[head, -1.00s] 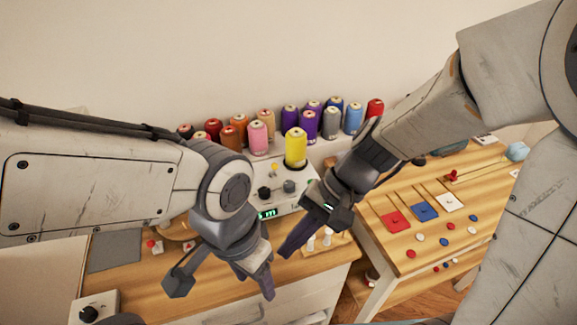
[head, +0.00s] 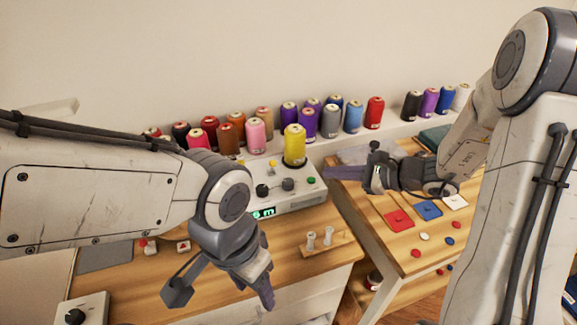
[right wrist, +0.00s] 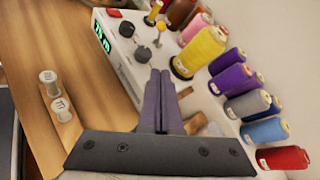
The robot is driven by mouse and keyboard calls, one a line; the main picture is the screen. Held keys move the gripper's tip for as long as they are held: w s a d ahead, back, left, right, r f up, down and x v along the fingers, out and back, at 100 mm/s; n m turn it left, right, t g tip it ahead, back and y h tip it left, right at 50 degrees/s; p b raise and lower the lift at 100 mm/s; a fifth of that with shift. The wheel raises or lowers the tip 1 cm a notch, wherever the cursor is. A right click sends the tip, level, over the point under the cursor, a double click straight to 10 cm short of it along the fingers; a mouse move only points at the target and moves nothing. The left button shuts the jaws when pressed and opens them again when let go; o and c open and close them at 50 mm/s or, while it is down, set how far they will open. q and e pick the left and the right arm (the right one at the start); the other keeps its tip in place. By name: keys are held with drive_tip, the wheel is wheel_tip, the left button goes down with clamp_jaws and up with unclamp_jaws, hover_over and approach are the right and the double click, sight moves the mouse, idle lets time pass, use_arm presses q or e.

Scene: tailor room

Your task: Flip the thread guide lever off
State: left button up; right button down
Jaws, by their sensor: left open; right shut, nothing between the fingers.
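The white machine (head: 285,200) has a green-lit display, two dark knobs and a yellow thread spool (head: 294,145) at its back. A small lever with a yellow ball tip (right wrist: 161,26) stands on its panel in the right wrist view; I take it for the thread guide lever, but cannot tell its setting. My right gripper (head: 328,172) is shut and empty, at the machine's right end, with its fingers pointing left in the head view. Its closed fingers (right wrist: 160,75) point towards the panel in the right wrist view. My left gripper (head: 268,290) is open and empty, low in front of the machine.
Several thread spools line the shelf behind the machine. A wooden holder (head: 328,247) with two white bobbins stands in front of it. The right table holds red, blue and white cards (head: 428,210) and small discs. A control box (head: 82,312) is at the lower left.

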sight(272, 166)
drive_tip(key=x, duration=0.8)
drive_tip(key=shift+w+a+f, duration=0.1)
drive_tip(key=shift+a, duration=0.2)
drive_tip(key=a, duration=0.1)
drive_tip(key=a+p, duration=0.1)
drive_tip(key=w+a+r, duration=0.1)
drive_tip(key=shift+p, duration=0.3)
drive_tip(key=shift+w+a, duration=0.1)
drive_tip(key=shift+a, duration=0.35)
